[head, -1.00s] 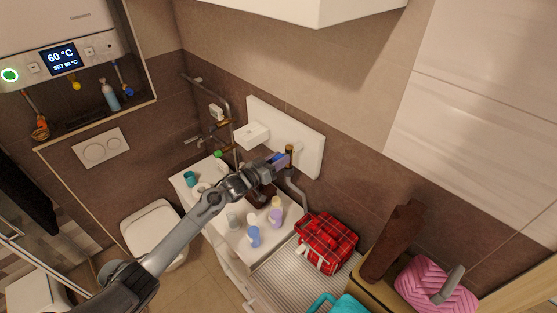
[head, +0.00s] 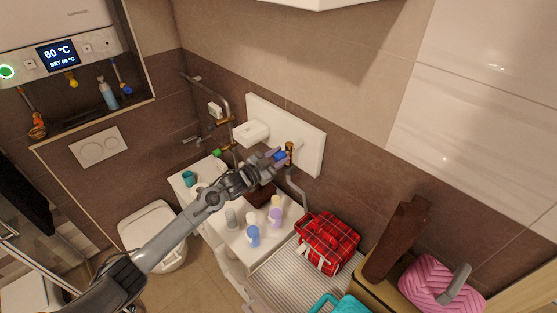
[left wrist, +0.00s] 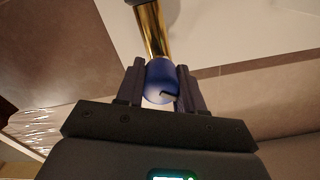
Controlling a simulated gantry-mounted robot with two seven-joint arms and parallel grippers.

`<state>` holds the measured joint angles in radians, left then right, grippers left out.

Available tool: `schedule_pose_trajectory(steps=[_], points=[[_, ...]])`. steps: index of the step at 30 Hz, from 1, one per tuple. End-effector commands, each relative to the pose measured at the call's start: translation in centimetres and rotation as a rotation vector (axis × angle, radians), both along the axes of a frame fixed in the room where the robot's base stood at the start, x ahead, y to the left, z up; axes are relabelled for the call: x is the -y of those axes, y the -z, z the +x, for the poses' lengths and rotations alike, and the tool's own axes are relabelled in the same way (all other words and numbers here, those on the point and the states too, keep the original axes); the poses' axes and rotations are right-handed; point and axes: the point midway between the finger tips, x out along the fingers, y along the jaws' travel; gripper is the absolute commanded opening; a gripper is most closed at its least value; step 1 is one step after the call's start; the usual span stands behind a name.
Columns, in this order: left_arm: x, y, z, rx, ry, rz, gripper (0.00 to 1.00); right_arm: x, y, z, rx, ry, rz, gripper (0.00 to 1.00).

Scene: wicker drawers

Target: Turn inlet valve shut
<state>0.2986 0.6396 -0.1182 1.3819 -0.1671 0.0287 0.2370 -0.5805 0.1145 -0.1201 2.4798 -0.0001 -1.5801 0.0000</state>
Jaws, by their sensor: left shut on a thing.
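A brass pipe fitting (head: 290,147) stands at the white wall panel above the counter. It carries a blue valve handle (head: 281,155), which also shows in the left wrist view (left wrist: 160,82) below the brass stem (left wrist: 152,30). My left gripper (head: 277,157) reaches across the counter to the handle. In the left wrist view its two dark fingers (left wrist: 160,88) are shut on the blue handle, one on each side. The handle's far side is hidden. My right gripper is not in view.
Several bottles (head: 253,236) and a teal cup (head: 188,178) stand on the white counter (head: 212,212) under my left arm. A red plaid bag (head: 327,241) lies to the right. A boiler (head: 60,45) hangs at upper left, with small valves below it.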

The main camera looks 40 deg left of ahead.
Motion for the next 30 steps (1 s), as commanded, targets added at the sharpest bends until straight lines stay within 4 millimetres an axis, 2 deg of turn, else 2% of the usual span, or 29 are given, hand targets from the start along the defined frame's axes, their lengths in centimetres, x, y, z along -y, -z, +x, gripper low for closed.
schedule_pose_trajectory(steps=[18, 30], points=[[0.2, 0.0, 0.0, 0.084, 0.003, 0.576, 0.07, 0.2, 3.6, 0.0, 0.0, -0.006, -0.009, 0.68], [0.3, -0.1, 0.0, 0.119, 0.003, 0.83, 0.07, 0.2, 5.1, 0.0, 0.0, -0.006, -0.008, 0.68]])
